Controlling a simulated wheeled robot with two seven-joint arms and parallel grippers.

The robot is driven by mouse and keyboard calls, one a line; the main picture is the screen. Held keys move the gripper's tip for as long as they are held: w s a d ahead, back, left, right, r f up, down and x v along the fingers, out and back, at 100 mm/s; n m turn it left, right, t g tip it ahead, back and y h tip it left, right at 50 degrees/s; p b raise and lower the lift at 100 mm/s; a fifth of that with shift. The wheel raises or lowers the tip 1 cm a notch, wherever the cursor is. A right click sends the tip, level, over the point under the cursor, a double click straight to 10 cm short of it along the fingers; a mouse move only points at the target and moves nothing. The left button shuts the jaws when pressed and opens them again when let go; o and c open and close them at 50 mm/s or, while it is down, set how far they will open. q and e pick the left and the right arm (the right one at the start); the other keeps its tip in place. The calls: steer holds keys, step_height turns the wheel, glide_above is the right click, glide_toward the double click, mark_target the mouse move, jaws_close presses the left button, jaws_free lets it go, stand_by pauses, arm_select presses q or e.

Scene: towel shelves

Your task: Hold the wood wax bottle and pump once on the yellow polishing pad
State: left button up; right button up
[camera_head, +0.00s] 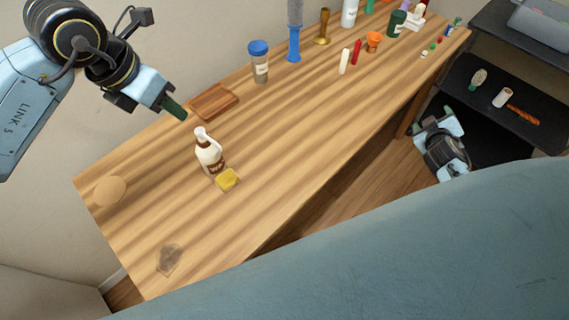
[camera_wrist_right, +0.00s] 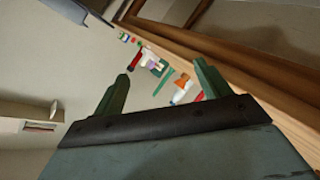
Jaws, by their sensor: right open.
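The wood wax bottle (camera_head: 209,154), white and brown with a white pump top, stands upright on the wooden table. The yellow polishing pad (camera_head: 227,180) lies flat just in front of it, apparently beside its base. My left gripper (camera_head: 174,108) hangs above the table's back edge, up and left of the bottle and apart from it. Its green fingertips overlap in this view, so its opening is unclear. My right gripper (camera_head: 443,140) is off the table's right side, far from bottle and pad. In the right wrist view its green fingers (camera_wrist_right: 160,84) are spread with nothing between them.
A wooden board (camera_head: 213,102) lies behind the bottle, with a blue-capped container (camera_head: 259,62) to its right. A round tan disc (camera_head: 109,191) and a translucent piece (camera_head: 169,259) lie left and front. Several bottles crowd the far end. A black shelf (camera_head: 515,80) stands right.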

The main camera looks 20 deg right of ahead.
steer(key=w+a+r+t, duration=0.2)
steer(key=w+a+r, duration=0.15)
steer(key=r, duration=0.55)
steer(key=n+g+y, duration=0.1)
steer(key=n+y, duration=0.4)
steer(key=y, duration=1.2)
glide_toward(219, 160)
steer(key=x, duration=1.3)
steer(key=shift+s+r, duration=0.1)
steer(key=shift+c, duration=0.5)
